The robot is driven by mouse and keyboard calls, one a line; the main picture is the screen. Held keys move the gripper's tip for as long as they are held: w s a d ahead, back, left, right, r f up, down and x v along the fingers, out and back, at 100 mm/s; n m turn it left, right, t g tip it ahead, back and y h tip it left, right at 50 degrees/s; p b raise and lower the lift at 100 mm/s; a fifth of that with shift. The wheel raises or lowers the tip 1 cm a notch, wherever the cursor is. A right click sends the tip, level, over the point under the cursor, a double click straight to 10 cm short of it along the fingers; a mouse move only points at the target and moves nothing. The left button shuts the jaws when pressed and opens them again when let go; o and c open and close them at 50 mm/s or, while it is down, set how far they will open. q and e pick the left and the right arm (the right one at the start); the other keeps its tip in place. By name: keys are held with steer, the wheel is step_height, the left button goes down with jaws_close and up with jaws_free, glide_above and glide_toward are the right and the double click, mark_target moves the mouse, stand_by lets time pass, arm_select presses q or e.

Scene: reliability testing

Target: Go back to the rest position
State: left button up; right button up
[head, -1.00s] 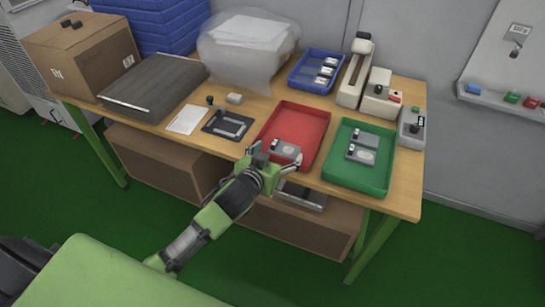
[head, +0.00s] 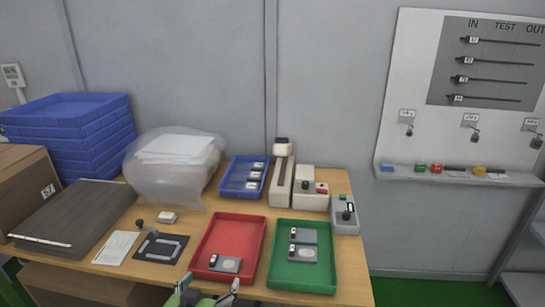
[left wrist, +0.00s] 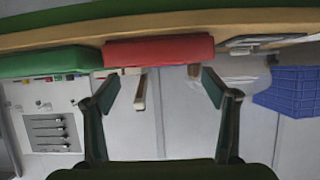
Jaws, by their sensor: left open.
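My left gripper (head: 207,294) shows at the bottom edge of the head view, just in front of the red tray (head: 229,247). Its fingers are apart and nothing is between them. In the left wrist view the open fingers (left wrist: 157,88) frame the side of the red tray (left wrist: 158,50) and the grey wall. One grey device (head: 225,264) lies in the red tray. Two grey devices lie in the green tray (head: 303,279) to its right. My right gripper shows in neither view.
The wooden table (head: 355,271) also bears a blue tray (head: 244,178) with several devices, white test machines (head: 310,188), a black fixture (head: 161,248), and a dark flat case (head: 75,214). Blue stacked crates (head: 70,133) stand at the back left. Green floor (head: 420,291) is clear at the right.

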arm_select(q)
steer(key=s+f+m+g, duration=0.1)
steer(key=s+f+g, duration=0.4)
steer(key=s, duration=0.9)
steer(key=s+f+g, duration=0.4)
steer(key=s+f, duration=0.1)
steer(key=s, duration=0.8)
step_height(320, 180, down, 26)
steer(key=s+g, duration=0.2)
steer(key=s, duration=0.1)
steer(key=s+a+f+m+g, duration=0.1)
steer(key=s+a+f, duration=0.2)
steer(key=s+f, duration=1.3)
steer(key=shift+s+f, duration=0.15)
steer(key=shift+s, duration=0.25)
